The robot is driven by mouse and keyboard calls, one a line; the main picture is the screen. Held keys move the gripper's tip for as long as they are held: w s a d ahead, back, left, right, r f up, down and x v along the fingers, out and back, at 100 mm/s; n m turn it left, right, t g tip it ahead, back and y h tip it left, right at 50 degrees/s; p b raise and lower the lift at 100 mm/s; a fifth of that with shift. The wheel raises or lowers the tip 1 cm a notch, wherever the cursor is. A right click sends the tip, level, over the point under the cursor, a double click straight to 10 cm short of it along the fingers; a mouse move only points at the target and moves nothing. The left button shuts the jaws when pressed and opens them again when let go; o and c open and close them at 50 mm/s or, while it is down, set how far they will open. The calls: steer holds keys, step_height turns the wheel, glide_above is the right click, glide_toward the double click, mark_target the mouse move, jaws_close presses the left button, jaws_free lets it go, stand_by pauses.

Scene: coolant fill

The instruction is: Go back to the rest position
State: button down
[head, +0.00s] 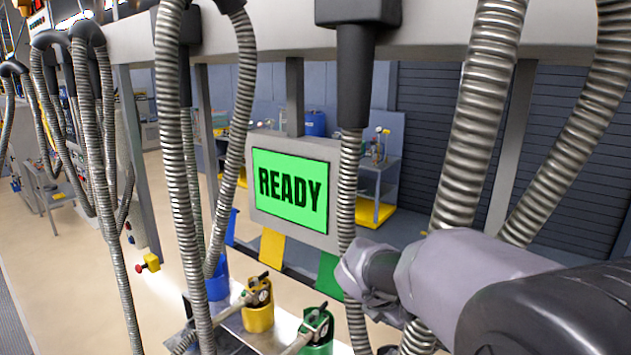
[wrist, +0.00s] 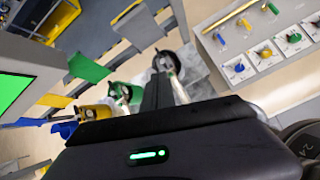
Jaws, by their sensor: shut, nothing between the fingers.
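My arm reaches in from the right in the head view, and its wrist is wrapped in a grey cover. My gripper (wrist: 167,76) shows in the wrist view with its dark fingers together and nothing held between them. A green nozzle in its holder (head: 317,332) stands on the low shelf, and it also shows in the wrist view (wrist: 124,94). A yellow one (head: 258,306) and a blue one (head: 216,278) stand to its left. A dark round holder (wrist: 171,60) shows near the fingertips; I cannot tell whether they touch it.
A screen (head: 291,190) reads READY on green. Ribbed metal hoses (head: 350,220) hang around my arm from an overhead beam (head: 285,35). A red button on a yellow box (head: 147,263) is at the left.

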steer(key=s+a+f+m+y+b, duration=0.2)
steer(key=s+f+m+y+b, duration=0.1)
steer(key=s+f+m+b, duration=1)
steer(key=s+a+f+m+y+b, duration=0.3)
steer(key=s+f+m+b, duration=1.1)
steer(key=b, duration=0.6)
step_height(320, 180, down, 4)
steer(key=shift+r+m, duration=0.25)
steer(key=shift+m, duration=0.85)
